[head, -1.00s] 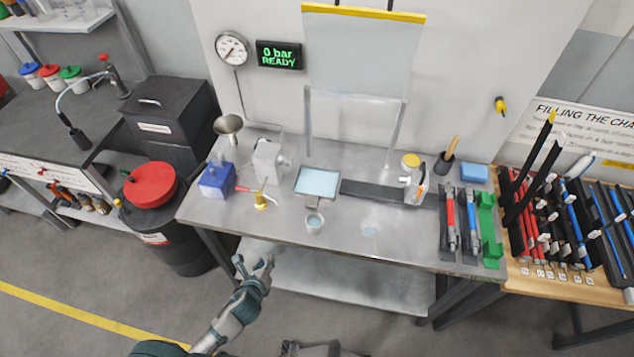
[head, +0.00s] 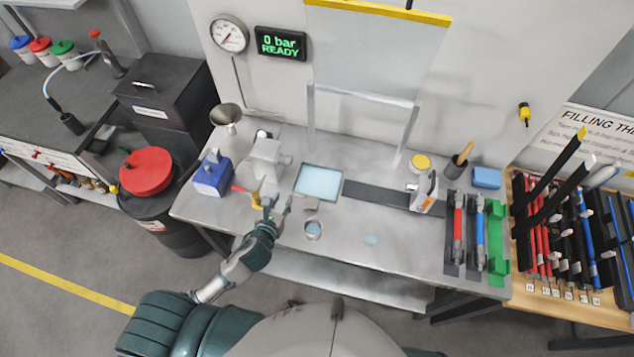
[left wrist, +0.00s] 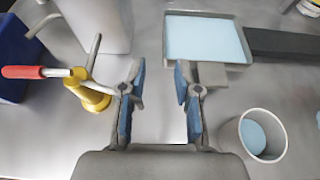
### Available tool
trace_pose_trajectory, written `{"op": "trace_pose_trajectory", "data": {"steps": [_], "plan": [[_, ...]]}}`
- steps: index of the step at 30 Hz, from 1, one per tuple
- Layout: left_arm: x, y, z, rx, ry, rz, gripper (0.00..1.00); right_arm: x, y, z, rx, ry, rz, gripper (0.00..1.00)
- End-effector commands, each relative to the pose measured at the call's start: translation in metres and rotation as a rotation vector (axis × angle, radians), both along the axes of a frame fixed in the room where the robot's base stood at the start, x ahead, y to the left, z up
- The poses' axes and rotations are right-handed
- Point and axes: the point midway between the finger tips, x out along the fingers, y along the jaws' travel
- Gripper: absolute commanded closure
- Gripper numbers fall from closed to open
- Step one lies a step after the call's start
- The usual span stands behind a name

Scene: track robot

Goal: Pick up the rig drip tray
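The rig drip tray (head: 319,183) is a shallow grey tray holding light blue liquid, flat on the metal bench. In the left wrist view the tray (left wrist: 206,42) lies beyond my fingers, with a short grey tab on its near edge. My left gripper (head: 275,208) is over the bench's front part, just left of and nearer than the tray. In the left wrist view the left gripper (left wrist: 158,85) is open, its blue-padded fingers apart with nothing between them. The right finger is close to the tab; I cannot tell if they touch. My right gripper is not in view.
A small cup (head: 313,230) with blue liquid stands right of the left gripper. A brass valve with a red handle (left wrist: 82,84) and a grey pump body (head: 266,165) stand to its left. A dark strip (head: 375,195) adjoins the tray's right side. A small blue puddle (head: 371,240) lies farther right.

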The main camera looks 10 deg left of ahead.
Motion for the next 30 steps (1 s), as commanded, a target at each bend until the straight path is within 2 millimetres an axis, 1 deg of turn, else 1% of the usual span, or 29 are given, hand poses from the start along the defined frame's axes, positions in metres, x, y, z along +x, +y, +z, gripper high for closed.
{"op": "trace_pose_trajectory", "data": {"steps": [1,3,6,9,16,21,24,27,30], "plan": [[0.014,-0.002,-0.004,-0.003,-0.003,0.002,0.68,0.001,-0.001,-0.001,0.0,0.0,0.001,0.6],[0.03,-0.002,-0.011,-0.002,-0.002,0.003,0.68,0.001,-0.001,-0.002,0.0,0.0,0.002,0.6],[0.049,-0.005,-0.019,-0.002,-0.001,0.003,0.68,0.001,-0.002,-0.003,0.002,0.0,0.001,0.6],[0.064,-0.006,-0.025,-0.001,-0.001,0.001,0.68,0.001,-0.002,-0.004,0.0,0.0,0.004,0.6],[0.08,-0.005,-0.034,-0.004,-0.001,0.002,0.68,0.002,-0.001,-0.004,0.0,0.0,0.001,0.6],[0.103,-0.005,-0.049,-0.007,-0.001,0.003,0.68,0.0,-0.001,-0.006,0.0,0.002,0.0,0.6],[0.115,-0.005,-0.053,-0.005,-0.001,0.002,0.68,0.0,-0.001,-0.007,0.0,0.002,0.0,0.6],[0.119,-0.006,-0.055,-0.003,0.0,0.001,0.68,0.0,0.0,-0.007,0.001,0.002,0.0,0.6],[0.119,-0.006,-0.056,-0.001,0.001,0.0,0.68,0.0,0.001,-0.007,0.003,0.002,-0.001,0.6]]}}
